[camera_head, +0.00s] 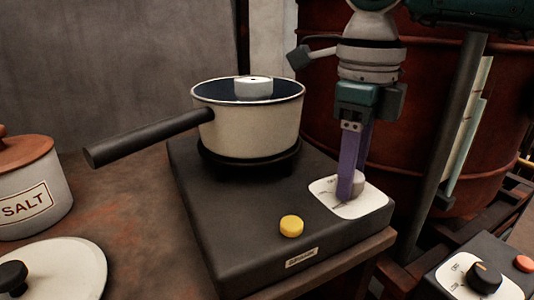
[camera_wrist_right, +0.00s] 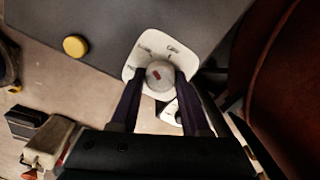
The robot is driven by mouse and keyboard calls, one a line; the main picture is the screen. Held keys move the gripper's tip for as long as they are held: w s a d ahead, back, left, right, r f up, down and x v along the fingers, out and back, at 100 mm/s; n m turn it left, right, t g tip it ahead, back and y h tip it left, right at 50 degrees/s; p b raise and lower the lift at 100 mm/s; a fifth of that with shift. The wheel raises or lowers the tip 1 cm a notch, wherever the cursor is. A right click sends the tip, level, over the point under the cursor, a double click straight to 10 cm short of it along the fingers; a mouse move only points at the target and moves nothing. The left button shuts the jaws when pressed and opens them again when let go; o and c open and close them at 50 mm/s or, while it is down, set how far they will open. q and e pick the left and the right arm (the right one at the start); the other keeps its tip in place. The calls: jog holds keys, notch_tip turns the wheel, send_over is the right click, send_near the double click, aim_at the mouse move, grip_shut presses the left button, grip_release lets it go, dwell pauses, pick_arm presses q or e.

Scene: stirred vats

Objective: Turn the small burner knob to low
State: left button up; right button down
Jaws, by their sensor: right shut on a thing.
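The small burner knob (camera_head: 358,181) is a pale grey round knob on a white dial plate (camera_head: 372,202) at the right front of the dark burner (camera_head: 240,225). My right gripper (camera_head: 350,192) comes down from above, its purple fingers shut on the knob. In the right wrist view the knob (camera_wrist_right: 161,75) sits between the two fingertips (camera_wrist_right: 160,88), with a small red mark on its top. Lettering shows around the plate (camera_wrist_right: 142,46), but it is too small to read surely. My left gripper is not in view.
A cream pot (camera_head: 250,130) with a long black handle stands on the burner. A yellow button (camera_head: 291,226) lies left of the dial. A rusty vat (camera_head: 430,160) stands close behind. A second control box with a black knob (camera_head: 485,277) is at lower right. A salt jar (camera_head: 30,200) stands left.

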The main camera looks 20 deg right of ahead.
jog(key=shift+c, duration=1.9)
grip_release()
notch_tip(320, 180, up, 10)
jog(key=p, duration=0.2)
jog(key=shift+a, duration=0.15)
